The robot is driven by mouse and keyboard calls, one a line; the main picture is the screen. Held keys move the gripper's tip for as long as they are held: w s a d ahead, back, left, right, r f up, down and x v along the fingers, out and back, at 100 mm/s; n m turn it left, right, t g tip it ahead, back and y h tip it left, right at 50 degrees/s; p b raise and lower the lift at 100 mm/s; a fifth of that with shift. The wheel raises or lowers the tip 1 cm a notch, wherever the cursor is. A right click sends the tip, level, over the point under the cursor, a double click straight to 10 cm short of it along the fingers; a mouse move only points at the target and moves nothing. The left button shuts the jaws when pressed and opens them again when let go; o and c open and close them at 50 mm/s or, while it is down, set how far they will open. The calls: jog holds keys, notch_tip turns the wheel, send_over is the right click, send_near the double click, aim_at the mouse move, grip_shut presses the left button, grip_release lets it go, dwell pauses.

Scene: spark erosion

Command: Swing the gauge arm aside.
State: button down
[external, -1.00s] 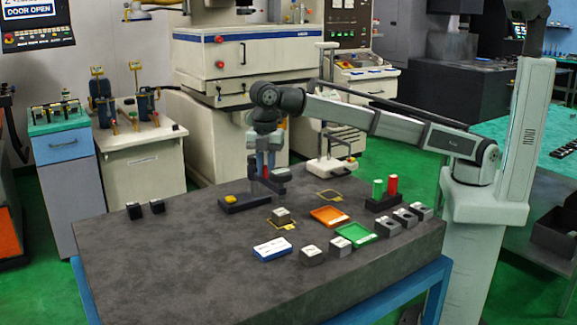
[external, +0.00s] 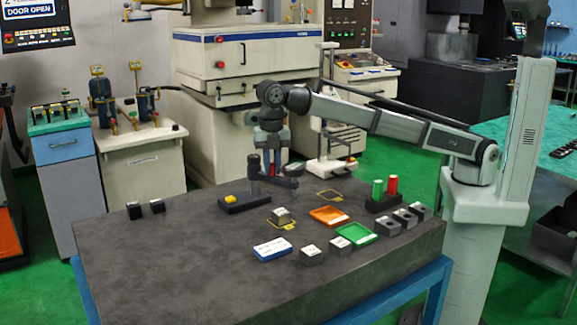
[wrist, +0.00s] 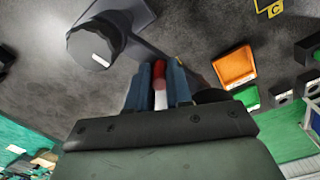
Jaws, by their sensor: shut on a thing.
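The gauge stand has a dark base (external: 236,204) with a yellow piece on it and an upright post (external: 254,180). The round post top (wrist: 92,46) shows in the wrist view. The gauge arm (external: 285,181) reaches right from the post over the table; in the wrist view the arm (wrist: 147,47) runs from the post toward my fingers. My gripper (external: 271,172) is above the arm. In the wrist view my gripper (wrist: 160,80) is shut on a red and white handle (wrist: 159,71). The handle's lower part is hidden.
A metal block sits on a yellow-marked spot (external: 283,216) in front of the arm. An orange tray (external: 328,216), a green tray (external: 356,234), a blue-white tray (external: 272,247) and several blocks lie to the right and front.

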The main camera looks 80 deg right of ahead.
jog(key=shift+s+d+n, duration=0.1)
jog(key=shift+d+n, duration=0.75)
jog(key=shift+n, duration=0.6)
jog(key=shift+w+d+n, duration=0.1)
jog(key=shift+d+n, duration=0.75)
jog(key=shift+n, duration=0.65)
jog(key=shift+s+d+n, duration=0.1)
jog(key=shift+d+n, duration=0.75)
jog(key=shift+n, duration=0.6)
jog(key=c, duration=1)
grip_release()
notch_tip(320, 180, up, 12)
jog(key=shift+f, duration=0.1)
